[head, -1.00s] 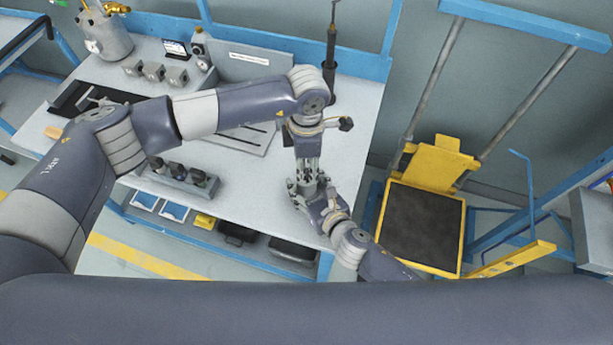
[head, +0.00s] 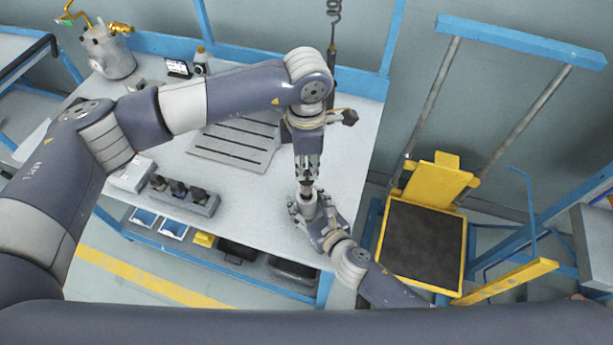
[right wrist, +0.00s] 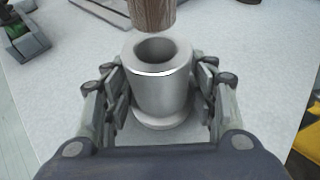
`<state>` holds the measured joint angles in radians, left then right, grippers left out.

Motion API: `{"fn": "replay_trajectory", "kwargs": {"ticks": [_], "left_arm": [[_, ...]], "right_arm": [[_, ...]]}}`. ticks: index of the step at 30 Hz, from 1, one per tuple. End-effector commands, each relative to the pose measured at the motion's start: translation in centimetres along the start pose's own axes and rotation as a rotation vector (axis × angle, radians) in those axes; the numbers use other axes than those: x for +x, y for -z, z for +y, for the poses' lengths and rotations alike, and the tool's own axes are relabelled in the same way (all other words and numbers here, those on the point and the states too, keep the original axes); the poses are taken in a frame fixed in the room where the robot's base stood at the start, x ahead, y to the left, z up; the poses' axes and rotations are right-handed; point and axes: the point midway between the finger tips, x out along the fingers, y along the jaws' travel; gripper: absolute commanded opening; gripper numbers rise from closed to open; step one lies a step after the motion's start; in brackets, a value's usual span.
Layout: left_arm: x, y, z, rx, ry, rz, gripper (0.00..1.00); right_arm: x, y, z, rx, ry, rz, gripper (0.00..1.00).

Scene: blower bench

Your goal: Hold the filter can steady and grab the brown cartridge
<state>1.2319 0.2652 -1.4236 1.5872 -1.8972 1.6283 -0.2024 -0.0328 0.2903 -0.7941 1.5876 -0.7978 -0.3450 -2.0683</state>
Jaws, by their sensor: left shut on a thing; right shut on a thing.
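The filter can (right wrist: 162,92) is a pale grey metal cylinder with a flanged foot, upright on the bench in the right wrist view. It also shows in the head view (head: 308,206). My right gripper (right wrist: 162,86) is shut around its sides. The brown cartridge (right wrist: 152,14) is above the can's open mouth, clear of the rim, and its top is cut off by the picture edge. My left gripper (head: 308,176) is above the can in the head view, shut on the cartridge, which shows as a small brown bit (head: 306,187) below the fingers.
The bench (head: 250,215) has a grooved grey tray (head: 236,142) and a block holding several dark parts (head: 184,194) left of the can. A metal pot (head: 107,52) stands at the back left. A yellow cart (head: 422,238) stands right of the bench.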

Motion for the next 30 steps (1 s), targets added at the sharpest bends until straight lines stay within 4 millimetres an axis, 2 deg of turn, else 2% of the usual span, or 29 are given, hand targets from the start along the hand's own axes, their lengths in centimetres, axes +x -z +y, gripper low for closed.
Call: {"fn": "replay_trajectory", "kwargs": {"ticks": [3, 6, 15, 16, 18, 30], "left_arm": [[-1.8, 0.0, 0.1, 0.001, -0.002, -0.001, 0.00], [-2.6, 0.0, 0.0, 0.000, -0.001, -0.001, 0.00], [-2.9, 0.0, 0.0, 0.000, 0.000, 0.000, 0.00], [-2.9, 0.0, 0.0, 0.000, 0.000, 0.000, 0.00], [-2.9, 0.0, 0.0, 0.000, 0.000, 0.000, 0.00], [-2.9, 0.0, 0.0, 0.000, 0.000, 0.000, 0.00]], "right_arm": [[0.0, 0.2, 0.0, 0.001, 0.000, 0.004, 0.23], [0.0, 0.2, 0.0, 0.001, 0.000, 0.004, 0.23], [0.0, 0.2, 0.0, 0.001, 0.000, 0.004, 0.23], [0.0, 0.2, 0.0, 0.001, 0.000, 0.004, 0.59], [0.0, 0.2, 0.0, 0.001, 0.000, 0.004, 0.75], [-0.2, 0.1, 0.0, 0.000, 0.000, 0.001, 0.76]]}}
